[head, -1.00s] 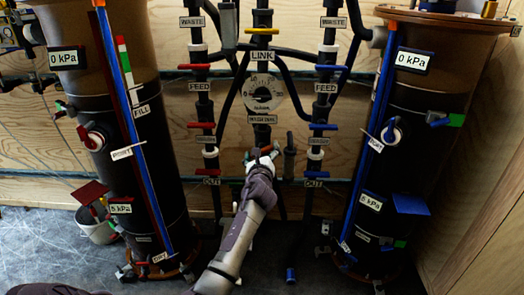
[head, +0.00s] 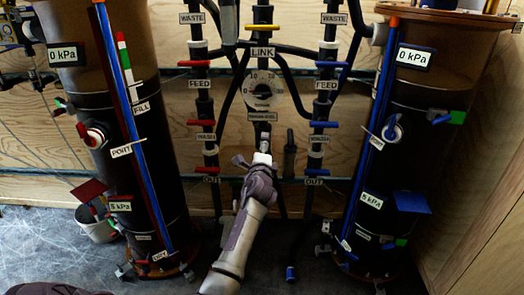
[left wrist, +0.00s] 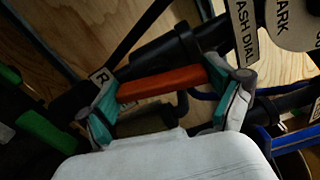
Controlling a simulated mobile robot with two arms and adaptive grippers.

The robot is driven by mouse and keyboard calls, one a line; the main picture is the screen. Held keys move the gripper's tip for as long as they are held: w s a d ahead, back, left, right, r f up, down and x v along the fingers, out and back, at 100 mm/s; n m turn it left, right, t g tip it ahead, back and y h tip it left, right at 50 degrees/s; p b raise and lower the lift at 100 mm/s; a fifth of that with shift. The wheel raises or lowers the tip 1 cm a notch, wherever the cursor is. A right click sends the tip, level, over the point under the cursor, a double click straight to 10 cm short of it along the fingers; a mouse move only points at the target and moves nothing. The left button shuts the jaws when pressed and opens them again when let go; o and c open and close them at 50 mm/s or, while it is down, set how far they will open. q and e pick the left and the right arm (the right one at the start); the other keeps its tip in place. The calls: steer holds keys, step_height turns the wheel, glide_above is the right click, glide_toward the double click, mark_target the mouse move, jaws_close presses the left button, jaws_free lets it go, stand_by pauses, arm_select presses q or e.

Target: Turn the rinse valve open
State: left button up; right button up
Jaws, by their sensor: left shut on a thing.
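My left gripper (head: 262,147) is on the middle vertical pipe, just below the round dial, in the head view. There it looks narrow and hides the valve handle. In the left wrist view, an orange-red handle (left wrist: 162,85) lies between the teal pads of my left gripper (left wrist: 170,92), with a pad at each end. The handle runs roughly along the dark pipe (left wrist: 165,57) behind it. My right gripper is not in view.
The dial (head: 263,92) sits above the gripper. Red-handled valves (head: 197,122) line the left pipe and blue-handled ones (head: 323,124) the right. A tall dark cylinder stands at the left (head: 130,185) and another at the right (head: 380,160). A dark upright handle (head: 290,150) is close beside my gripper.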

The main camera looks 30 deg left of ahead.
arm_select(q)
steer(key=shift+f+n, duration=0.15)
steer(key=shift+n, duration=1.05)
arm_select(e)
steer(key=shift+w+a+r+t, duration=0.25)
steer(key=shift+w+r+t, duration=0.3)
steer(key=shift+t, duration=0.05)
arm_select(q)
steer(key=o, duration=0.8)
steer(key=shift+c, duration=0.2)
steer(key=shift+o, duration=0.3)
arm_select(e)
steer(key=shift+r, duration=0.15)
arm_select(q)
steer(key=shift+s, duration=0.1)
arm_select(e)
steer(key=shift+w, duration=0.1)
arm_select(q)
steer(key=v, duration=1.2)
